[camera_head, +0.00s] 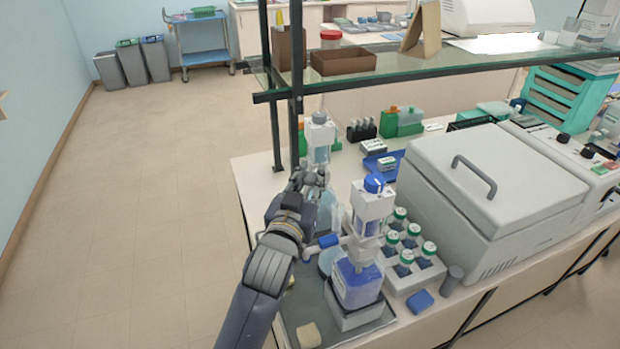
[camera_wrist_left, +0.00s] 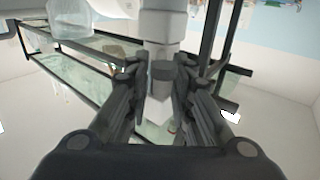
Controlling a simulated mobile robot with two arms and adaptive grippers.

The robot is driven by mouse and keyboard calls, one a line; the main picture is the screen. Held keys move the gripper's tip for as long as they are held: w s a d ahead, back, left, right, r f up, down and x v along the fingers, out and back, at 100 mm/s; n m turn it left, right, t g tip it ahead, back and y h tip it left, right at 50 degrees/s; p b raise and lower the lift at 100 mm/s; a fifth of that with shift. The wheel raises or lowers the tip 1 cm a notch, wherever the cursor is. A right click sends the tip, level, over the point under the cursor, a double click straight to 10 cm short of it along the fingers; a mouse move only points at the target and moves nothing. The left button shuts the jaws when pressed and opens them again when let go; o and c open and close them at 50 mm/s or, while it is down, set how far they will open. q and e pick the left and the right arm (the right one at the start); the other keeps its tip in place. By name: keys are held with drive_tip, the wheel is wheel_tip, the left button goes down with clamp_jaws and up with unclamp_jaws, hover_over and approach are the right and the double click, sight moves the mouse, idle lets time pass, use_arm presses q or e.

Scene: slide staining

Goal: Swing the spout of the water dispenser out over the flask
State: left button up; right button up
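A dispenser with a white head (camera_head: 320,130) and a clear, pale body stands at the back left of the bench, probably the water dispenser. My left gripper (camera_head: 318,172) is right in front of it and hides its lower part and spout. In the left wrist view the gripper (camera_wrist_left: 163,90) has its fingers apart on either side of a short grey cylinder (camera_wrist_left: 162,72), below a pale body (camera_wrist_left: 162,22). I cannot tell whether they touch it. Pale clear glassware (camera_head: 328,212), perhaps the flask, shows beside my wrist, partly hidden. My right gripper is out of view.
A second dispenser (camera_head: 370,205) with a blue cap and blue-tipped spout stands nearer, on a grey tray (camera_head: 375,318). A white rack (camera_head: 432,272) of green-capped bottles and a large grey machine (camera_head: 480,195) stand to the right. A glass shelf (camera_head: 440,62) and its post (camera_head: 297,60) are close behind.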

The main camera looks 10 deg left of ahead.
use_arm(q)
wheel_tip(320, 180, up, 10)
idle(0.8)
